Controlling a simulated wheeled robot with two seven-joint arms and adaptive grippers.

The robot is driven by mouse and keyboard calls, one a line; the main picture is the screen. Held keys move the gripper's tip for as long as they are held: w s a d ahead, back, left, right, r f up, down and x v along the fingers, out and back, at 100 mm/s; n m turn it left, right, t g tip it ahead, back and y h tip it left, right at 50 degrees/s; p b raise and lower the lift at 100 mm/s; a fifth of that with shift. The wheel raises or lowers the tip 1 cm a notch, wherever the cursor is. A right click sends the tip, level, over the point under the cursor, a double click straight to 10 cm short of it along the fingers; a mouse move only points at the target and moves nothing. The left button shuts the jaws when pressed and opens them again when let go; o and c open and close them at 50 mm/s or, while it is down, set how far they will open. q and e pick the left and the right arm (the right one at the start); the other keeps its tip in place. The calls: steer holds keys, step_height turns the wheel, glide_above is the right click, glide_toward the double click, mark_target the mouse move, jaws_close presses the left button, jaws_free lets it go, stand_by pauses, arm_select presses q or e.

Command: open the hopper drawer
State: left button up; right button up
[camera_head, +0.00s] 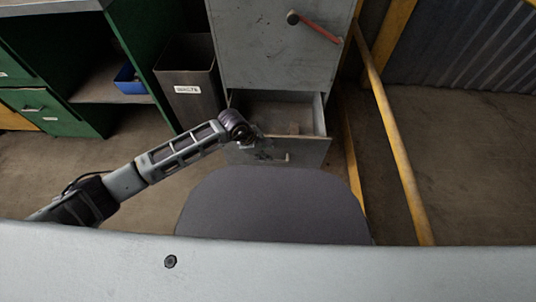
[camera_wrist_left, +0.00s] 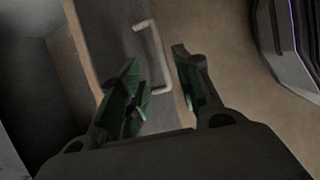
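The hopper drawer (camera_head: 306,152) is the low drawer of the grey metal cabinet, and it stands pulled out with its inside showing. Its front face and pale handle (camera_wrist_left: 154,48) show in the left wrist view. My left gripper (camera_head: 268,152) is at the drawer front, at the left part of its face. In the left wrist view its two fingers (camera_wrist_left: 158,85) are spread apart, one on each side of the handle bar, with a gap visible between them. My right gripper is not in view.
The grey cabinet (camera_head: 270,50) rises above the drawer, with a red-handled tool (camera_head: 318,28) on it. A waste bin (camera_head: 190,80) stands left of it, beside a green workbench (camera_head: 140,40). A yellow rail (camera_head: 390,130) runs along the right.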

arm_select(q)
steer(key=shift+v, duration=1.7)
steer(key=shift+s+d, duration=0.1)
